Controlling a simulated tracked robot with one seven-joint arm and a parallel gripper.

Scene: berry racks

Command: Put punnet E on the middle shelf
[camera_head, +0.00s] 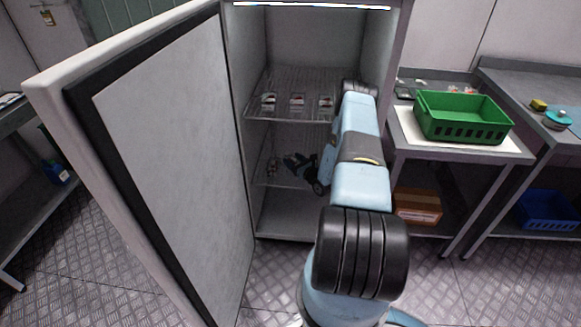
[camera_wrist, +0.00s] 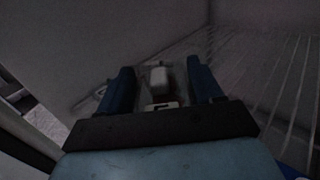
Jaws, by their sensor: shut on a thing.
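Punnet E (camera_wrist: 161,104) is between my gripper's two dark blue fingers in the wrist view, with its letter label facing the camera and a pale part beyond it. My gripper (camera_wrist: 161,75) is shut on it. In the head view my gripper (camera_head: 294,164) is inside the open cabinet, just above the lower wire shelf (camera_head: 290,183) and below the upper wire shelf (camera_head: 283,118). A small dark-and-pale item (camera_head: 272,168) shows by the fingertips there; I cannot tell whether it is the held punnet. Whether punnet E touches the shelf is unclear.
The cabinet door (camera_head: 165,150) is swung open to the left. A green crate (camera_head: 463,128) is on the table at right. A cardboard box (camera_head: 417,207) and blue crate (camera_head: 547,210) are lower down. Wire bars show in the wrist view.

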